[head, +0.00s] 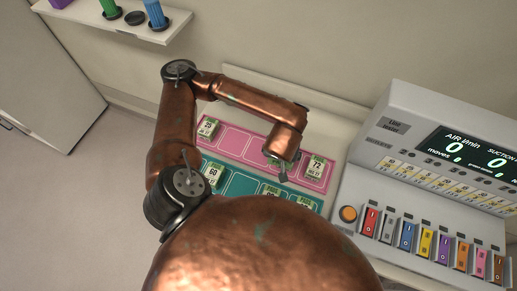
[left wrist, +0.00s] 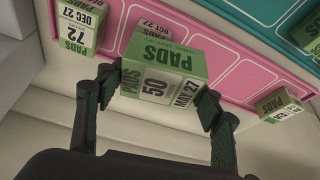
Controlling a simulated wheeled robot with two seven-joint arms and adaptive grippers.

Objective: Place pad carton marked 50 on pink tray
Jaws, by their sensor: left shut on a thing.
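The pad carton marked 50 (left wrist: 160,70), green and white, is between the two dark fingers of my left gripper (left wrist: 157,100) in the left wrist view. The gripper is shut on it. The pink tray (left wrist: 240,68) lies behind the carton; I cannot tell whether the carton touches it. In the head view the gripper (head: 281,171) is over the right part of the pink tray (head: 238,140), left of the carton marked 72 (head: 316,167). My wrist mostly hides the held carton there. My right gripper is not in view.
Another pad carton (head: 208,128) stands at the pink tray's left end. The teal tray (head: 238,184) in front holds a carton marked 60 (head: 213,172) and others, partly hidden by my arm. A grey console (head: 400,150) stands at right; a shelf (head: 135,22) is at upper left.

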